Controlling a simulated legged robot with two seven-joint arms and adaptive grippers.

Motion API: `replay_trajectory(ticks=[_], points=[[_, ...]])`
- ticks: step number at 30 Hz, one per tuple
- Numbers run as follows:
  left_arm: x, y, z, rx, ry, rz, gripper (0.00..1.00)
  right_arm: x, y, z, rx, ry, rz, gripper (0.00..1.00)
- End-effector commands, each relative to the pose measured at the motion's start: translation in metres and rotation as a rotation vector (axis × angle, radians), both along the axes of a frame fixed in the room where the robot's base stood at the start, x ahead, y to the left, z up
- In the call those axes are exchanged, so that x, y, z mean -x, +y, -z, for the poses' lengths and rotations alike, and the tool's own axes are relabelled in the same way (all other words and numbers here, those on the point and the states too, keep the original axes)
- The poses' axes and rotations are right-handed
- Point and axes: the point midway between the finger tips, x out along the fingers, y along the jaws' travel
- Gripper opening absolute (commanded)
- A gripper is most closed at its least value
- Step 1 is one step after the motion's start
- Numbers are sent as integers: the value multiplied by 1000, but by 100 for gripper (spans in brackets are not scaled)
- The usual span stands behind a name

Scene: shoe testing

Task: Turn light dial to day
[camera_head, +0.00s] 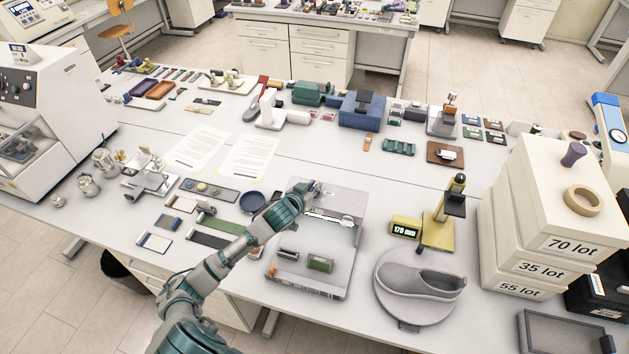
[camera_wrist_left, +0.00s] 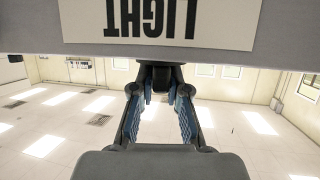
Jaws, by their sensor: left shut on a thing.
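A grey light box (camera_head: 345,200) stands mid-table, with an open lower bay. My left arm reaches over to its upper part, and the left gripper (camera_head: 308,189) is at its top left. In the left wrist view the box's grey panel (camera_wrist_left: 290,50) carries a white label (camera_wrist_left: 160,20) reading "LIGHT", upside down. Just below the label is a small dark dial (camera_wrist_left: 161,75). My left gripper also shows there (camera_wrist_left: 161,98), its two blue-padded fingers closed on the dial. The dial's pointer and its settings cannot be made out. My right gripper is not in view.
A grey shoe (camera_head: 425,282) lies on a round plate right of the box, beside a yellow gauge (camera_head: 440,225) reading "170 mm". Stacked lot boxes (camera_head: 545,215) stand farther right. Sample strips (camera_head: 210,190) and a blue dish (camera_head: 252,201) lie left.

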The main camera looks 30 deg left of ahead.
Motion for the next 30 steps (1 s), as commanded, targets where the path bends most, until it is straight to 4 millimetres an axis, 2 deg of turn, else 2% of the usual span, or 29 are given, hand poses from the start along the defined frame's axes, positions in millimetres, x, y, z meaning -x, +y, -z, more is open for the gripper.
replay_trajectory(ticks=[3,12,28,29,30], points=[[1,-2,2,4,9,-74,0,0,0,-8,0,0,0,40],[1,0,5,0,13,-187,0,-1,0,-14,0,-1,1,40],[1,0,7,-2,17,-211,0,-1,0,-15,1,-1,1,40],[1,0,7,-2,17,-211,17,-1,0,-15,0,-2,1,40],[1,0,8,-2,17,-211,27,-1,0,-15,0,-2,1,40]])
